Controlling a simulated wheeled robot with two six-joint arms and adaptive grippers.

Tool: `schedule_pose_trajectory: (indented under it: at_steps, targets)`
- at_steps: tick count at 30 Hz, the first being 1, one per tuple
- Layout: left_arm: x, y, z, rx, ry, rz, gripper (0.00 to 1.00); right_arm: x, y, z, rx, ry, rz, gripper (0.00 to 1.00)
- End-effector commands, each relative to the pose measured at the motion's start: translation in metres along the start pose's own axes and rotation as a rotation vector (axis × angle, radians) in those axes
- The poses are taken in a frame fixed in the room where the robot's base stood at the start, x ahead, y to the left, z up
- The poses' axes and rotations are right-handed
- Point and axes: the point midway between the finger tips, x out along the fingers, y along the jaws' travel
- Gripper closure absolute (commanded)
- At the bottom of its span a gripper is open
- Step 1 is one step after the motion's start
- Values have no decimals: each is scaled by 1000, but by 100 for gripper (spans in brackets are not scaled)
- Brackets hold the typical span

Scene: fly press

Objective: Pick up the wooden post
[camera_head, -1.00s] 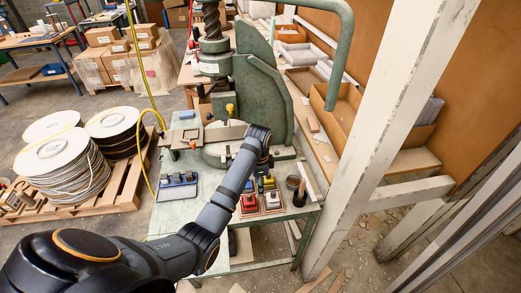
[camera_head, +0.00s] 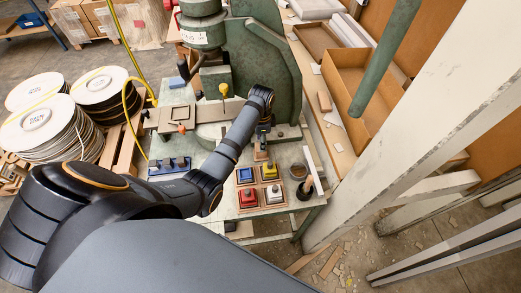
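My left arm comes in from the left and reaches over the green bench (camera_head: 228,207). Its wrist hangs above the back of the small parts on the bench. The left gripper (camera_head: 263,138) points down there, small and dark, mostly hidden by the wrist, and I cannot see whether its fingers are open. A short upright piece with a wood-coloured top and a dark base, possibly the wooden post (camera_head: 307,184), stands near the bench's front right corner, to the right of and nearer than the gripper, apart from it. My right gripper is not in view.
Blue (camera_head: 245,175), yellow (camera_head: 269,171), red (camera_head: 248,197) and white (camera_head: 274,194) blocks sit in wooden trays. A round cup (camera_head: 298,171) stands beside them. The green press (camera_head: 262,65) rises behind, and a pale beam (camera_head: 400,130) stands right of the bench.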

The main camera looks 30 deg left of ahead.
Motion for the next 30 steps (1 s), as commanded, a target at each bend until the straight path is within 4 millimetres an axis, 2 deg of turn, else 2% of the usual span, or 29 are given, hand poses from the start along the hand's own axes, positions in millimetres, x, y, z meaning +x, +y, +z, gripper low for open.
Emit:
schedule_pose_trajectory:
  at_steps: [4, 8, 12, 16, 20, 21, 30]
  targets:
    - [4, 0, 0, 0, 0, 0, 53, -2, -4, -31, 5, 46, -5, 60]
    - [22, 2, 4, -1, -2, 4, 53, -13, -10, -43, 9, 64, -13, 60]
    - [46, 2, 4, -1, -1, 2, 53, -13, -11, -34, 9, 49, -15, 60]
    - [54, 2, 4, 0, 1, -1, 53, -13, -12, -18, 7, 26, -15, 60]
    - [54, 2, 4, 0, 1, -1, 53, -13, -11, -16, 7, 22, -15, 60]
    - [54, 2, 4, 0, 1, -1, 54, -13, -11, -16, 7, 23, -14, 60]
    - [53, 2, 4, 0, 1, -1, 92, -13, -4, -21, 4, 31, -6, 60]
